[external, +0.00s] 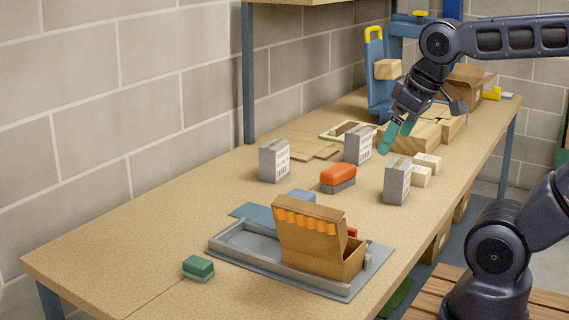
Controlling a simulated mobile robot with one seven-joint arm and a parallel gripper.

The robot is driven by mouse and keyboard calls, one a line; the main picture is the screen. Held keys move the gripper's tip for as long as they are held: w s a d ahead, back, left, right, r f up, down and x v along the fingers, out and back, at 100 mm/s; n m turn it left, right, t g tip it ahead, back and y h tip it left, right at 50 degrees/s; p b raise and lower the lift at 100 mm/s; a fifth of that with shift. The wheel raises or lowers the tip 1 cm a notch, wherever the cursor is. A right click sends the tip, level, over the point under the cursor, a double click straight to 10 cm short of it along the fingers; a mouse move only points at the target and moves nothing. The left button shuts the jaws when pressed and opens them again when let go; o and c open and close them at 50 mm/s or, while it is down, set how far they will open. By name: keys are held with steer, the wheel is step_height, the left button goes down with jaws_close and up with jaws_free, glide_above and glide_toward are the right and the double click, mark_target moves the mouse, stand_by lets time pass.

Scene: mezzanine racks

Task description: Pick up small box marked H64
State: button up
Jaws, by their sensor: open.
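Three small grey boxes with printed labels stand upright on the workbench: a left one (274,161), a middle one (357,145) and a right one (397,181). Their lettering is too small to read, so I cannot tell which is marked H64. My gripper (396,138) has teal fingers pointing down and is open. It shows above and between the middle and right grey boxes in the picture, apart from both. Nothing shows between its fingers.
An orange-topped block (338,174) lies between the boxes. Two pale small boxes (428,162) sit beside the right grey box. A brown open carton (345,260) stands on a grey tray (225,246) in front. A green block (198,266) is at front left. The bench's left end is clear.

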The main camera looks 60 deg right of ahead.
steer(key=w+d+f+n+g+h, duration=0.15)
steer(key=w+d+n, duration=0.35)
steer(key=w+d, duration=0.6)
steer(key=n+g+h, duration=0.3)
steer(key=n, duration=1)
glide_toward(410, 168)
steer(key=x, duration=0.5)
steer(key=shift+w+d+f, duration=0.2)
steer(key=shift+w+f, duration=0.15)
steer(key=shift+s+a+x, duration=0.1)
steer(key=shift+s+x, duration=0.05)
steer(key=shift+x, duration=1.15)
steer(key=shift+s+a+x, duration=0.15)
steer(key=shift+x, duration=1.15)
steer(key=c, duration=1)
